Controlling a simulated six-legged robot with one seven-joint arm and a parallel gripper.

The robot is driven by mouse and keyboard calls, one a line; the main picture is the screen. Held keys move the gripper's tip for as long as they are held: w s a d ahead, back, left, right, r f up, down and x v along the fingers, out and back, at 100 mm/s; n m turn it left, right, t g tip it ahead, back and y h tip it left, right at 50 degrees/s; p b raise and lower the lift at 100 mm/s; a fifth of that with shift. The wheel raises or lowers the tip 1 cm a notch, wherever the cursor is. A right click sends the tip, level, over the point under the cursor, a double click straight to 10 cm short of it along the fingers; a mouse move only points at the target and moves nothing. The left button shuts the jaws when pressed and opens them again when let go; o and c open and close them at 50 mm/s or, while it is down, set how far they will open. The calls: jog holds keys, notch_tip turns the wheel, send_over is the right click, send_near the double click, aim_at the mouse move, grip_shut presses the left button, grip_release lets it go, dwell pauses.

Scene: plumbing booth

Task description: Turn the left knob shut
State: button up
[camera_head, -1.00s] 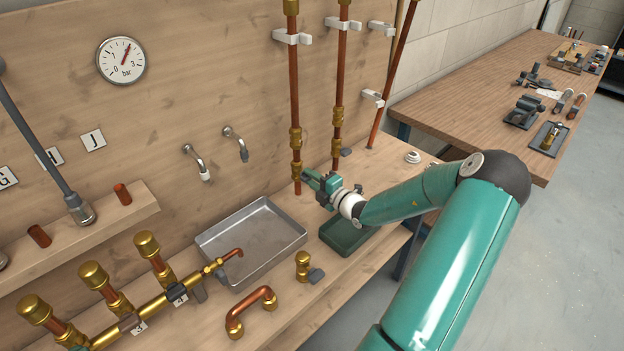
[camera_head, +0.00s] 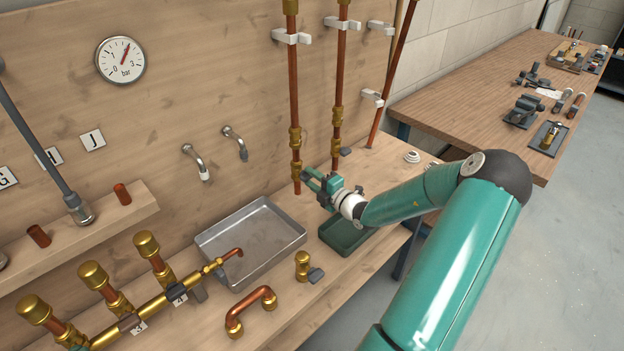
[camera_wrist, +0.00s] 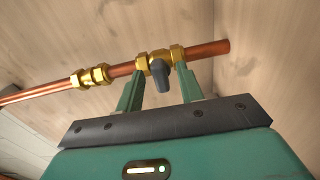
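The left copper pipe (camera_head: 294,95) stands upright on the wooden board, with a brass valve (camera_head: 296,168) near its lower end. The valve's dark grey knob (camera_wrist: 160,76) shows in the wrist view, in front of the brass body (camera_wrist: 155,62). My gripper (camera_head: 307,178) is at this valve. In the wrist view my gripper (camera_wrist: 159,80) is open, with one green finger on each side of the knob and a visible gap on both sides. In the head view my fingers hide the knob. The right pipe (camera_head: 340,70) has its own grey knob (camera_head: 346,151).
A green tray (camera_head: 338,247) lies below my gripper, and a metal tray (camera_head: 285,250) is to its left. A brass fitting (camera_head: 302,264) and a bent copper pipe (camera_head: 234,322) lie on the bench. A pressure gauge (camera_head: 121,60) hangs on the board.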

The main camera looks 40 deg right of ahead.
jog(key=s, duration=1.3)
jog(key=shift+s+d, duration=0.15)
jog(key=shift+d, duration=0.05)
jog(key=w+a+r+n+g+y, duration=0.1)
jog(key=a+r+n+g+y, duration=0.2)
jog(key=a+n, duration=0.6)
jog(key=w+a+r+n+g+y, duration=0.1)
jog(key=a+r+n+g+y, duration=0.1)
jog(key=a+n+g, duration=0.5)
jog(key=a+r+n+g+y, duration=0.2)
jog(key=a+n+y, duration=0.1)
jog(key=a+n, duration=0.8)
jog(key=s+a+r+n+h, duration=0.4)
jog(key=r+n, duration=0.3)
jog(key=n, duration=0.6)
jog(key=s+a+r+n+h, duration=0.4)
jog(key=s+a+r+n, duration=0.2)
jog(key=n, duration=0.7)
jog(key=shift+s+r+n+h, duration=0.3)
jog(key=shift+s+r+n, duration=0.15)
jog(key=shift+s, duration=0.2)
